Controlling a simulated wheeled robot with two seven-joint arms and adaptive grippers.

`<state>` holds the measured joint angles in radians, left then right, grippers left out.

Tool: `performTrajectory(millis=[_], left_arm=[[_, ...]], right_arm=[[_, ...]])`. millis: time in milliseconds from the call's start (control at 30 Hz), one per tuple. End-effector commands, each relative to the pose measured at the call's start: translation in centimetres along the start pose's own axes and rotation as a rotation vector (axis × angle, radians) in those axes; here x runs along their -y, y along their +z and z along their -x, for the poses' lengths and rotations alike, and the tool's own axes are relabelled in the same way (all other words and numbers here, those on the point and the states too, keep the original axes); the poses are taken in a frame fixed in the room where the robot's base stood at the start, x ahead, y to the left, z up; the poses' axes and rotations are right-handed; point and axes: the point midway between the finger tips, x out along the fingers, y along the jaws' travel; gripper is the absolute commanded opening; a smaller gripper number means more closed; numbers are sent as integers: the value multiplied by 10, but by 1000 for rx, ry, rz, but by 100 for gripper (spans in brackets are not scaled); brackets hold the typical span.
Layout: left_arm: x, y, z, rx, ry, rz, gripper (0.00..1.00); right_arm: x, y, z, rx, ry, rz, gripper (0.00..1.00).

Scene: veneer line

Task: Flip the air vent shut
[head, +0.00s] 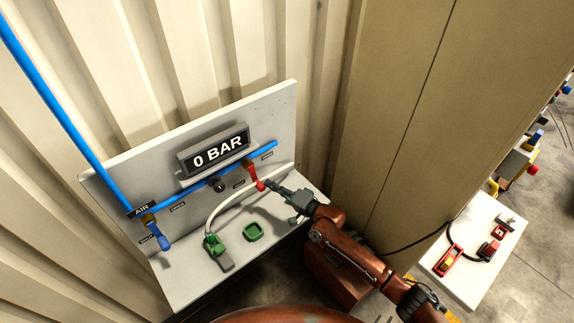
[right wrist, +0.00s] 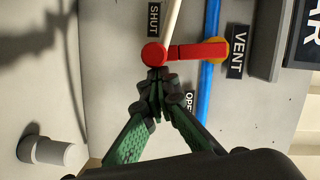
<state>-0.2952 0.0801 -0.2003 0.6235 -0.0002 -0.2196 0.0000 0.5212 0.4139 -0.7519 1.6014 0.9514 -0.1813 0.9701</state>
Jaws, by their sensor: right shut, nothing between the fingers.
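The red vent lever (head: 255,177) hangs off the blue pipe on the white panel. In the right wrist view, the lever (right wrist: 190,52) lies across the blue pipe (right wrist: 211,95), its yellow pivot beside the VENT label (right wrist: 237,52). Its round end lies between the SHUT label (right wrist: 153,18) and the partly hidden OPEN label (right wrist: 190,104). My right gripper (head: 267,184) is shut and empty, its fingertips (right wrist: 158,75) right at the lever's round end on the OPEN side; I cannot tell whether they touch. My left gripper is out of view.
The display (head: 217,149) reads 0 BAR. A blue AIR lever (head: 159,236) sits at the panel's left. A beige cabinet (head: 420,110) stands right of the panel.

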Motion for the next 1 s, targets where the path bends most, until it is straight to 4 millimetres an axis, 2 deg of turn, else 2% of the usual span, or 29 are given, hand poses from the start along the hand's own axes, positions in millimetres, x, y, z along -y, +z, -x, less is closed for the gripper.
performTrajectory(millis=[267,1000], left_arm=[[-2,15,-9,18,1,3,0],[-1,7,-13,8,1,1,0]], right_arm=[[-1,11,-3,1,-32,-120,0],[-2,14,-3,3,-39,-158,0]])
